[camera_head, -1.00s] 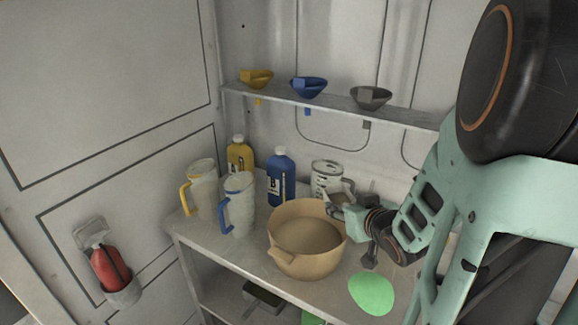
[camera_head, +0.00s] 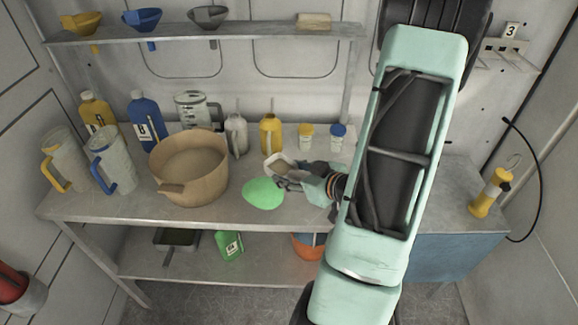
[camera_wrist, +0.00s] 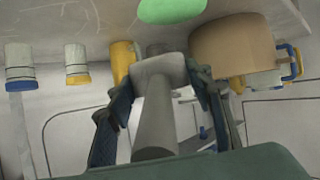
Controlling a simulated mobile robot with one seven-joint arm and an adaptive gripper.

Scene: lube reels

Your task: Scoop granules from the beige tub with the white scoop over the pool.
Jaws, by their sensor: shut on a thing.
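The beige tub (camera_head: 165,187) stands on the bench's left half, with tan granules (camera_head: 190,160) inside. My gripper (camera_head: 298,180) is shut on the white scoop (camera_head: 270,163), right of the tub and apart from it. The scoop's bowl shows tan contents. The green pool (camera_head: 263,193) lies on the bench between the tub and my gripper; the scoop appears just behind and right of it. In the wrist view my gripper's fingers (camera_wrist: 163,85) are closed around the grey-looking handle (camera_wrist: 155,120). The tub (camera_wrist: 235,45) and pool (camera_wrist: 170,8) also show there.
Two jugs (camera_head: 112,160) stand left of the tub. Bottles, including a blue one (camera_head: 146,112), and small jars (camera_head: 338,137) stand behind. A shelf (camera_head: 240,33) with funnels hangs above. The bench's front strip (camera_head: 250,218) is clear.

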